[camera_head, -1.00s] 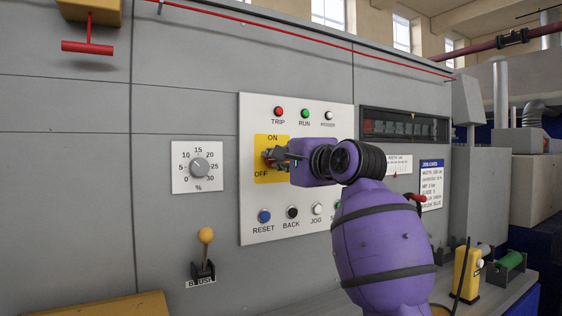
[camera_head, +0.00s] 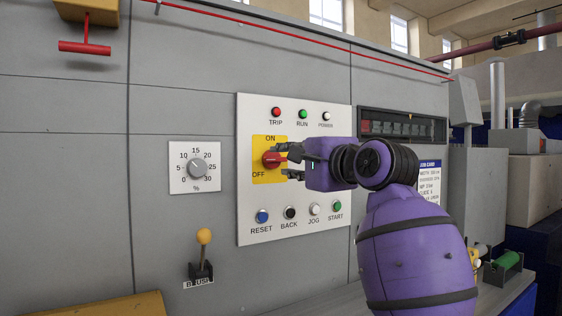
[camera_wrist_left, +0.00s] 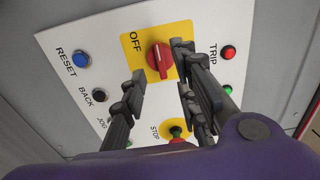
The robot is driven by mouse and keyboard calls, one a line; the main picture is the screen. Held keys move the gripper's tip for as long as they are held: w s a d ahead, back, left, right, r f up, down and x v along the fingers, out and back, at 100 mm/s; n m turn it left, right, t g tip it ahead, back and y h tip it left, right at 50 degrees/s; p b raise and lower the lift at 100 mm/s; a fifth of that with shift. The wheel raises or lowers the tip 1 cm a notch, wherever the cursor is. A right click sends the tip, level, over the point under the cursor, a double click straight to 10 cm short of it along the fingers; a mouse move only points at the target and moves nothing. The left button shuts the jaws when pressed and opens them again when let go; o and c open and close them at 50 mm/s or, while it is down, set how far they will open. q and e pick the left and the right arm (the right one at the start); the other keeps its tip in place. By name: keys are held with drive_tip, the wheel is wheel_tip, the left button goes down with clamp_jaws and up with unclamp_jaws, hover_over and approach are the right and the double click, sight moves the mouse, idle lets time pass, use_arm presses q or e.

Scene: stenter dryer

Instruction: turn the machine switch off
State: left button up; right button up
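The machine switch is a red rotary knob (camera_head: 271,160) on a yellow plate (camera_head: 258,177) marked ON at the top and OFF at the lower left. Its raised bar lies roughly level in the head view; I cannot tell for sure which mark it points to. In the left wrist view the knob (camera_wrist_left: 158,58) shows clear, ahead of the fingers. My left gripper (camera_head: 286,161) is open just in front of and to the right of the knob. My right gripper is out of view.
The white panel (camera_head: 310,186) also carries TRIP, RUN and POWER lamps above and RESET, BACK, JOG and START buttons (camera_head: 337,206) below. A percent dial (camera_head: 196,168) and a yellow-knobbed lever (camera_head: 204,238) are to the left. A red T-handle (camera_head: 85,47) hangs upper left.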

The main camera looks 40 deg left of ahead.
use_arm(q)
drive_tip(key=v, duration=0.6)
drive_tip(key=shift+s+d, duration=0.1)
idle(0.4)
